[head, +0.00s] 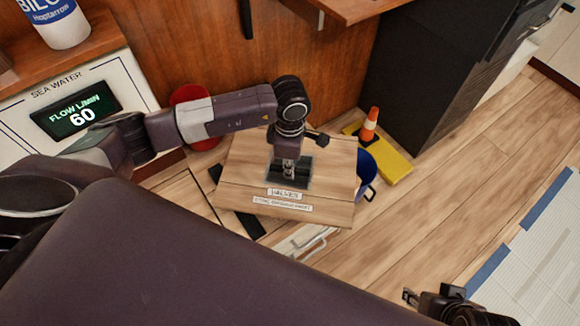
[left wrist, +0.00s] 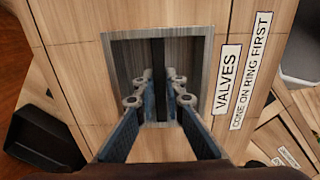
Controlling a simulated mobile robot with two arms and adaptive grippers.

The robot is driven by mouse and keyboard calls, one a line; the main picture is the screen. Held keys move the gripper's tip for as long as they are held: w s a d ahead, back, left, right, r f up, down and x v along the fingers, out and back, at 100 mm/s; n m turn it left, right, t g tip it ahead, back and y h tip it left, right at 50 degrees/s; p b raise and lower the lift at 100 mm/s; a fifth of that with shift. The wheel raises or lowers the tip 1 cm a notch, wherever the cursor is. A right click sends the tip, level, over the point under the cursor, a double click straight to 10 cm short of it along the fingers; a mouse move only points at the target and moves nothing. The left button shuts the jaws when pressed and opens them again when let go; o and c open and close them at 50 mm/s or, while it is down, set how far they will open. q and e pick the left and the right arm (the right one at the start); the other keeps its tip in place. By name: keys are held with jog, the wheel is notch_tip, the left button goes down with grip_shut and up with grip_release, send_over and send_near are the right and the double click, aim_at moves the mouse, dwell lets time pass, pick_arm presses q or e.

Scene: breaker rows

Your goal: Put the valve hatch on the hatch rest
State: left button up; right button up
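The valve hatch (head: 325,170) is a square wooden panel labelled "VALVES" and "CONE ON RING FIRST", with a recessed pull near its middle. It also shows in the left wrist view (left wrist: 75,70). My left gripper (head: 287,175) reaches down into the recess. In the left wrist view its fingers (left wrist: 161,95) sit on either side of a dark bar and are closed on it. The hatch overlaps things beyond it and appears raised; its exact height is unclear. I cannot identify the hatch rest for certain. My right gripper (head: 412,297) is at the bottom right, away from the hatch.
A black strip (head: 252,226) lies by the hatch's left edge. A blue bucket (head: 367,170) is partly hidden behind the hatch. A red container (head: 190,95) is behind my arm.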

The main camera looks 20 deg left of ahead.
pick_arm(q)
jog(key=o, duration=0.4)
jog(key=shift+r, duration=0.15)
pick_arm(e)
jog(key=shift+s+r, duration=0.1)
